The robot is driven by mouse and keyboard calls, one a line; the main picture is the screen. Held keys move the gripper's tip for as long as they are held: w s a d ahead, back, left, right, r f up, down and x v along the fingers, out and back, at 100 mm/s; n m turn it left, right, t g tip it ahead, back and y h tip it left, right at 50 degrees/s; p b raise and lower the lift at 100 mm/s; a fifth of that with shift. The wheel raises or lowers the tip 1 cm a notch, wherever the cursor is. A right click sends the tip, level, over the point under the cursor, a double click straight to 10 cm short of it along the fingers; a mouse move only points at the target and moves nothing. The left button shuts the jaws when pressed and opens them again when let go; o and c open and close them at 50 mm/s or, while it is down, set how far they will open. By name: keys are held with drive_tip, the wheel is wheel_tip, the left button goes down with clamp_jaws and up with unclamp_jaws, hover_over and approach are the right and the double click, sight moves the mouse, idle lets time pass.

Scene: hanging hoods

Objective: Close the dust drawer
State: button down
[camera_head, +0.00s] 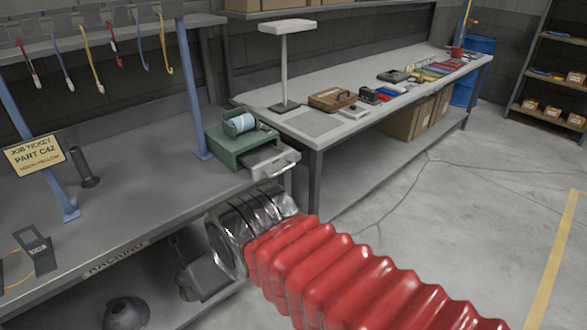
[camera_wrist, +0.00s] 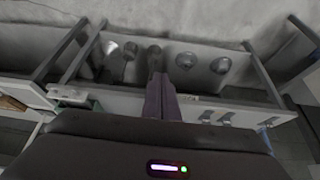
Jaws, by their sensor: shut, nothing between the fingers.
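The dust drawer (camera_head: 272,160) is a light grey tray with a handle on its front. It stands pulled out of a green housing (camera_head: 232,148) at the bench's right end. In the wrist view a pale drawer front (camera_wrist: 68,95), with green beside it (camera_wrist: 93,104), shows at the left. My gripper (camera_wrist: 160,82) is shut and empty, its dark fingers together in the middle of the wrist view. In the head view my red ribbed arm and metal wrist lie in front of and below the drawer, apart from it in the picture. The fingers are hidden there.
A grey workbench (camera_head: 140,190) carries a yellow job ticket (camera_head: 35,153) and blue posts. Colored straps hang above it. A second bench (camera_head: 335,85) with a wooden box (camera_head: 331,99) stands behind the drawer. Open floor (camera_head: 480,170) lies at the right.

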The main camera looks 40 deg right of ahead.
idle(0.3)
drive_tip(key=w+d+f+m+t+y, duration=0.1)
drive_tip(key=w+d+f+m+y, duration=0.25)
drive_tip(key=w+d+m, duration=0.5)
drive_tip(key=w+d+f+m+t+y, duration=0.15)
drive_tip(key=w+d+m+y, duration=0.35)
drive_tip(key=w+m, duration=0.6)
drive_tip(key=d+f+m+t+h, duration=0.2)
drive_tip(key=d+m, duration=0.3)
drive_tip(key=d, duration=0.6)
drive_tip(key=d+f+m+t+h, duration=0.3)
drive_tip(key=d+f+m, duration=0.2)
drive_tip(key=d, duration=0.7)
drive_tip(key=d+f+m+t+h, duration=0.2)
drive_tip(key=d+m, duration=0.4)
drive_tip(key=d, duration=0.5)
drive_tip(key=shift+w+d+f+h, duration=0.2)
drive_tip(key=shift+f+h, duration=0.25)
drive_tip(key=shift+f, duration=0.3)
drive_tip(key=shift+t, duration=0.25)
